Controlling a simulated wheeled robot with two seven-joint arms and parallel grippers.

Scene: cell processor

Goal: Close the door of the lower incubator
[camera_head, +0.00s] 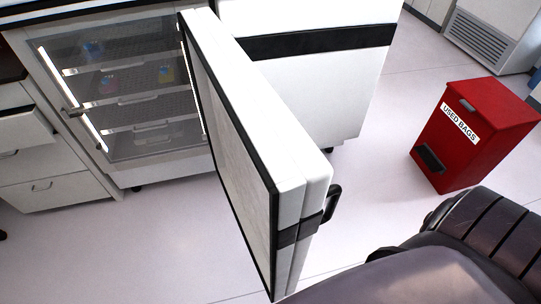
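The lower incubator (150,180) stands at the upper left, with a glass inner panel and lit shelves behind it. Its white outer door (262,120) is swung wide open toward me, hinged on the right side of the opening. The door's dark inner edge faces left. A black handle (333,200) sits on the door's outer face near its free edge. The inner glass panel (125,85) appears shut over the shelves. A dark arm link of mine fills the lower right, apart from the handle in the picture. Neither gripper shows.
A red bin (470,130) labelled "USED BAGS" stands on the floor at the right. A white cabinet (310,75) with a black band is behind the door. Drawers (45,160) are at the left. Pale floor (170,250) is clear left of the door.

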